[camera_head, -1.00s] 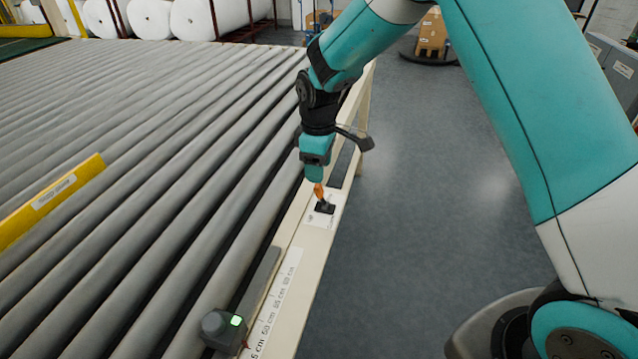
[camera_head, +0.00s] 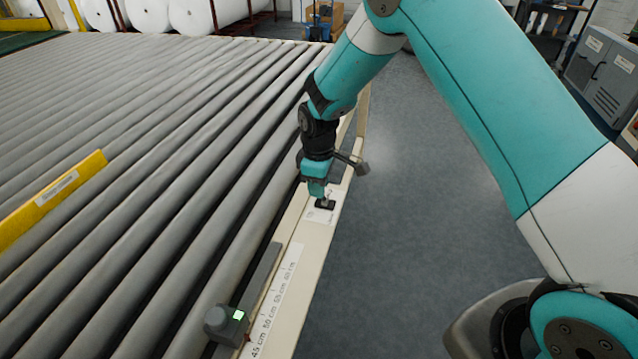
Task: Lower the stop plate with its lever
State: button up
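The yellow stop plate (camera_head: 72,187) stands up between the rollers at the left, with a pale label on it. The lever's black base (camera_head: 325,204) sits on a white label on the cream side rail. My gripper (camera_head: 318,193) points down right at the lever, over its upper part. The lever's orange knob is hidden behind my gripper. I cannot tell whether the fingers are closed around it.
Grey rollers (camera_head: 150,190) fill the left side. The cream side rail (camera_head: 310,258) carries a printed cm scale (camera_head: 279,300) and a grey device (camera_head: 225,324) with a green light. Open floor (camera_head: 430,210) lies to the right.

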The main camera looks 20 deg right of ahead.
jog(key=shift+d, duration=0.1)
jog(key=t+y+b, duration=0.1)
jog(key=b, duration=0.1)
jog(key=s+d+t+y+b, duration=0.1)
jog(key=y+b, duration=0.1)
jog(key=b, duration=0.1)
jog(key=d+t+y+b, duration=0.1)
jog(key=b, duration=0.1)
jog(key=shift+s+d+f, duration=0.1)
jog(key=shift+s+f, duration=0.15)
jog(key=shift+s+d+t+y+b, duration=0.2)
jog(key=shift+t+y+b, duration=0.2)
jog(key=shift+y+b, duration=0.55)
jog(key=shift+s+d+r+t+y+b, duration=0.1)
jog(key=shift+d+t+y+b, duration=0.25)
jog(key=shift+b, duration=0.65)
jog(key=shift+a, duration=0.2)
jog(key=o, duration=0.9)
jog(key=shift+r, duration=0.1)
jog(key=b+v, duration=0.1)
jog(key=v, duration=1.6)
jog(key=shift+s+r, duration=0.25)
jog(key=shift+a, duration=0.15)
